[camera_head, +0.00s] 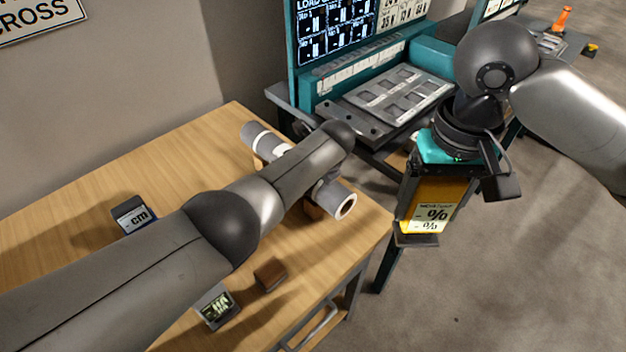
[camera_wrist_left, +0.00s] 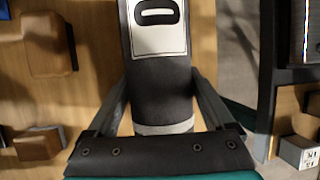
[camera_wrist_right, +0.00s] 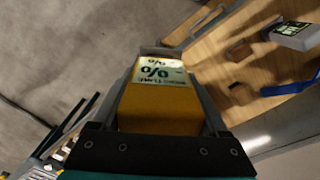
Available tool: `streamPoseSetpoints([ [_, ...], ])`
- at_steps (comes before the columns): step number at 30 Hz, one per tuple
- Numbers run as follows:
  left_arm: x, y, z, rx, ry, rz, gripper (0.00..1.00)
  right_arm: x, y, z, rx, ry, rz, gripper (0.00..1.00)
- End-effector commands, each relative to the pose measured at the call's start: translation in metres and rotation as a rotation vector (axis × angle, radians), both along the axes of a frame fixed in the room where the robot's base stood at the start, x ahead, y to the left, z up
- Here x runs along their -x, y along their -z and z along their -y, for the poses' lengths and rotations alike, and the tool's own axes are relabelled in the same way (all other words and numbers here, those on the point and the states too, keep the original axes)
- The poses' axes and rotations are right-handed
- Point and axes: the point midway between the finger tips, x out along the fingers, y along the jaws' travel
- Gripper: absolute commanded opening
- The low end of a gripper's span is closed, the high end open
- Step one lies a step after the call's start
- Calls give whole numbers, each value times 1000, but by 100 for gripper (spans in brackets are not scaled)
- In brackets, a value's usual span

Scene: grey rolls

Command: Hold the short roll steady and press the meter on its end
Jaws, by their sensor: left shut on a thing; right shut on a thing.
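The grey roll (camera_head: 261,139) with white bands lies on the wooden table; my left arm hides its middle. Its near end (camera_head: 343,206) shows a pale ring with a brown core. My left gripper (camera_wrist_left: 161,88) is shut around the roll, whose dark side and white label (camera_wrist_left: 160,30) show between the fingers in the left wrist view. My right gripper (camera_wrist_right: 160,75) is shut on a yellow meter (camera_head: 428,205) with a "%" label, which also shows in the right wrist view (camera_wrist_right: 158,108). The meter is held in the air, right of the roll's near end and apart from it.
A "cm" meter (camera_head: 133,216) and a meter with a green display (camera_head: 215,306) lie on the table (camera_head: 90,240). A small brown block (camera_head: 270,275) stands near the front edge. A teal machine with screens (camera_head: 335,35) stands behind. Open floor lies at right.

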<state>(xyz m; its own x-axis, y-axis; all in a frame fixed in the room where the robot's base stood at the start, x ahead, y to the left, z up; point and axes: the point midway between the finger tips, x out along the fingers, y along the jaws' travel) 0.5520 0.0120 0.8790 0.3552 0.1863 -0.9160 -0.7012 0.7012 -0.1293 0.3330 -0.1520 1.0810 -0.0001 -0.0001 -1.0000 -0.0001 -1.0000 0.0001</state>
Motion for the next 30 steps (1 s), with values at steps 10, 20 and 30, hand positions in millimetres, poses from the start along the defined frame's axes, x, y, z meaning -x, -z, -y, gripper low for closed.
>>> streamPoseSetpoints([
  [10,0,0,0,1,0,-1,13,0,0,0,0,0,1,11],
  [20,0,0,0,1,0,-1,13,-2,1,-1,-3,6,3,11],
  [30,0,0,0,0,0,-1,13,-87,34,-38,-122,253,152,11],
])
